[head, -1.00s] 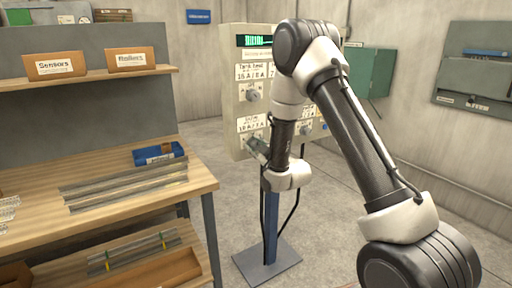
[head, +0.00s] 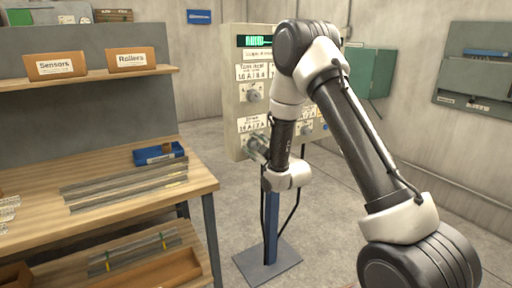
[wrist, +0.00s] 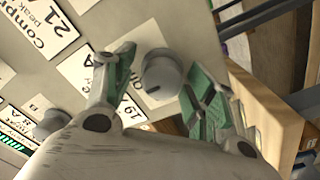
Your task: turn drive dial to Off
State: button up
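A cream control panel (head: 234,125) stands on a post, with a green display at its top and labelled dials on its front. In the wrist view a round grey dial (wrist: 160,75) sticks out from the panel face, beside white labels. Its name is not readable, so I cannot tell whether it is the drive dial. My gripper (wrist: 165,80) is open, one green-padded finger on each side of this dial. I cannot tell whether the pads touch it. In the head view my gripper (head: 257,148) is at the panel's lower left, and my arm hides much of the panel's right side.
A wooden workbench (head: 120,190) with metal strips and a blue bin (head: 160,154) stands at the left. Another dial (head: 252,95) sits higher on the panel. A green wall box (head: 372,72) is behind my arm. Floor around the post is open.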

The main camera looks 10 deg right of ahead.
jog(key=shift+f, duration=0.1)
jog(key=shift+s+d, duration=0.15)
jog(key=shift+s, duration=0.2)
jog(key=v, duration=0.6)
jog(key=shift+s, duration=0.4)
jog(key=shift+d, duration=0.1)
